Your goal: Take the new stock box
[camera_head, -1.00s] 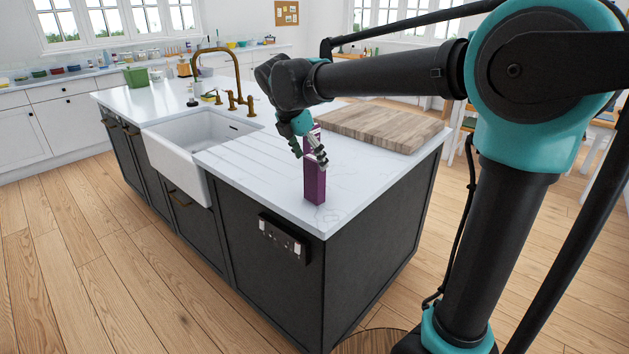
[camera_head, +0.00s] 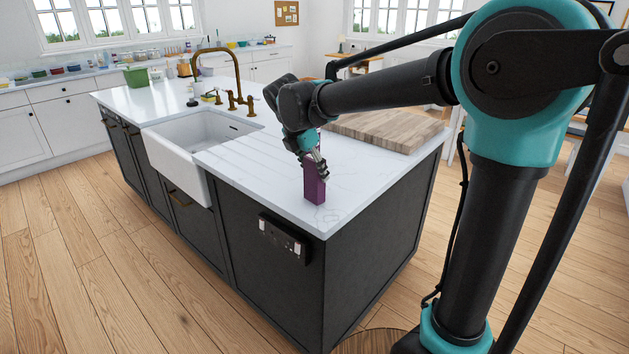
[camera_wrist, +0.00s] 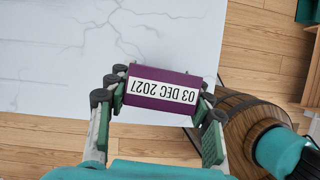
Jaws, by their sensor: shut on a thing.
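A purple box (camera_head: 314,188) stands upright on the white island counter (camera_head: 270,180) close to its front corner. The wrist view shows the purple box (camera_wrist: 170,87) from above, with a white label reading "03 DEC 2027" upside down. My gripper (camera_head: 313,168) is over the upper part of the box. In the wrist view its two fingers (camera_wrist: 160,100) lie on the box's left and right sides and are shut on it. The box's lower part looks to be on the counter or very close to it. The fingers hide some of its upper part.
A wooden board (camera_head: 385,128) lies on the counter behind the box. A white sink (camera_head: 195,140) with a brass tap (camera_head: 235,80) is to the left. A power outlet strip (camera_head: 284,238) is on the island's dark side. A wooden barrel (camera_wrist: 240,115) shows in the wrist view.

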